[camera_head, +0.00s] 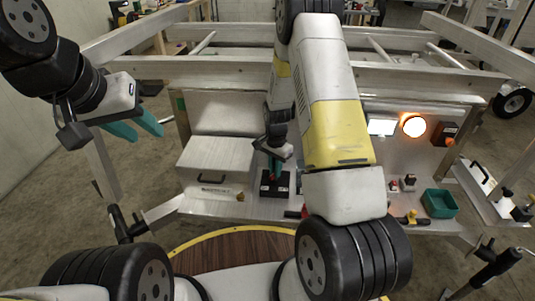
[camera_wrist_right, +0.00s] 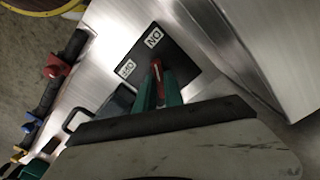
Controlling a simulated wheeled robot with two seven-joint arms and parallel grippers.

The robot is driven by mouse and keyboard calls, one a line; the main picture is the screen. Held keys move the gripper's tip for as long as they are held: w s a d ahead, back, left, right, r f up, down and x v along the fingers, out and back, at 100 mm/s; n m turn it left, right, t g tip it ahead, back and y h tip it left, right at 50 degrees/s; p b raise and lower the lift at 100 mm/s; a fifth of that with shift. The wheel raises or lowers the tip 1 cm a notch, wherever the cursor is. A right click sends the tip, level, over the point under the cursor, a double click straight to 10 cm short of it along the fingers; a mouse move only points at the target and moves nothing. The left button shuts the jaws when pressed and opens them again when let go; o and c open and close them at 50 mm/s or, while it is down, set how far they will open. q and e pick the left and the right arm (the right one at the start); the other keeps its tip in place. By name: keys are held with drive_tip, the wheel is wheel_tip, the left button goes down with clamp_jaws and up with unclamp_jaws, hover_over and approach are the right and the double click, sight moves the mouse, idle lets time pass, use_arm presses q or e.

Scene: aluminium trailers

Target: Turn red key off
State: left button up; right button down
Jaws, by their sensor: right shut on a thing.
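The red key (camera_wrist_right: 157,70) stands on a black switch plate (camera_wrist_right: 178,52) with white ON and OFF labels. In the right wrist view its visible end points roughly towards the ON label (camera_wrist_right: 153,37); the OFF label (camera_wrist_right: 127,68) is to the left. My right gripper (camera_wrist_right: 158,88) is shut on the red key, with a green finger on each side. The fingers hide part of the key. In the head view my right gripper (camera_head: 273,166) reaches down to the black plate (camera_head: 274,187). My left gripper (camera_head: 135,130) is open and empty, held in the air at the left.
A metal box (camera_head: 215,165) with a black handle stands left of the plate. A glowing orange lamp (camera_head: 413,126), a green bin (camera_head: 439,203) and a yellow valve (camera_head: 409,217) are at the right. Trailer frame bars cross the back.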

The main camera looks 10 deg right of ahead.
drive_tip(key=n, duration=0.4)
drive_tip(key=shift+n, duration=0.3)
drive_tip(key=n, duration=0.3)
drive_tip(key=shift+n, duration=0.4)
drive_tip(key=n, duration=0.3)
drive_tip(key=shift+n, duration=2.1)
drive_tip(key=c, duration=1.4)
unclamp_jaws()
drive_tip(key=shift+c, duration=0.2)
